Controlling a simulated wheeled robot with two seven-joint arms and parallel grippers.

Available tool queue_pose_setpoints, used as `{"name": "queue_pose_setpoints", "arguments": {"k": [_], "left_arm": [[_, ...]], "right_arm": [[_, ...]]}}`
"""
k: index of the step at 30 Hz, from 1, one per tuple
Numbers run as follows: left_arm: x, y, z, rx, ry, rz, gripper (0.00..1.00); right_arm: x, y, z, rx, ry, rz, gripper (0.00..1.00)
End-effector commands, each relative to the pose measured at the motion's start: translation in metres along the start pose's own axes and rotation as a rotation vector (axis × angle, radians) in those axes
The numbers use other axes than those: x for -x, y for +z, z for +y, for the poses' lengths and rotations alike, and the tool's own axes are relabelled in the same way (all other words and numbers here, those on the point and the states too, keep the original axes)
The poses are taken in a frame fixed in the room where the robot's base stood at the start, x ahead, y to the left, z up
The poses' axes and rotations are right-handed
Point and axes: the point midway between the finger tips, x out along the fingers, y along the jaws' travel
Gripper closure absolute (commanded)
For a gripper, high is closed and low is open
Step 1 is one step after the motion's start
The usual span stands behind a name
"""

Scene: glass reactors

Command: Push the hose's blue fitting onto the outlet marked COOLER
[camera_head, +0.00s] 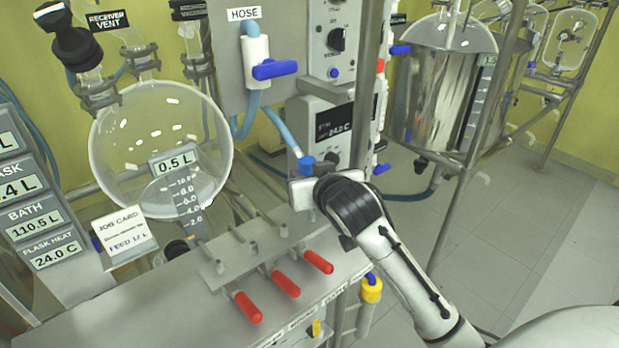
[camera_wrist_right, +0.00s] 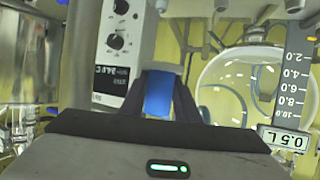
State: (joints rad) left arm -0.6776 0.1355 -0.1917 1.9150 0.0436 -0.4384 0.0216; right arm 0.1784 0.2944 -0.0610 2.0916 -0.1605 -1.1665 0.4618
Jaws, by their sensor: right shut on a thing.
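My right gripper (camera_head: 309,168) is shut on the hose's blue fitting (camera_head: 307,162), in front of the grey control box. In the right wrist view the blue fitting (camera_wrist_right: 158,94) sits between the two dark fingers. I cannot read COOLER on any label. My left gripper is not in view.
A round glass flask (camera_head: 160,140) stands at left, and a steel vessel (camera_head: 440,85) at right. A metal post (camera_head: 362,90) rises just behind my gripper. Open floor lies at right.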

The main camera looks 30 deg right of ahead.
Motion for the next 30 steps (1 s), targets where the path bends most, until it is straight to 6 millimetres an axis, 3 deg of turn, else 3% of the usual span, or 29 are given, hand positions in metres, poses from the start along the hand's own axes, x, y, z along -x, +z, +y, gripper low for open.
{"name": "queue_pose_setpoints", "arguments": {"k": [6, 20, 30], "left_arm": [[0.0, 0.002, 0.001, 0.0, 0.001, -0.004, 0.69], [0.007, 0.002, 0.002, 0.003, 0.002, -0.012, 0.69], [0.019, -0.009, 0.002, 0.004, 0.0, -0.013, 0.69]], "right_arm": [[-0.013, 0.007, 0.015, -0.008, 0.021, 0.01, 1.0], [-0.005, -0.01, 0.014, -0.007, 0.02, 0.011, 1.0], [0.001, -0.024, 0.014, -0.008, 0.02, 0.009, 1.0]]}}
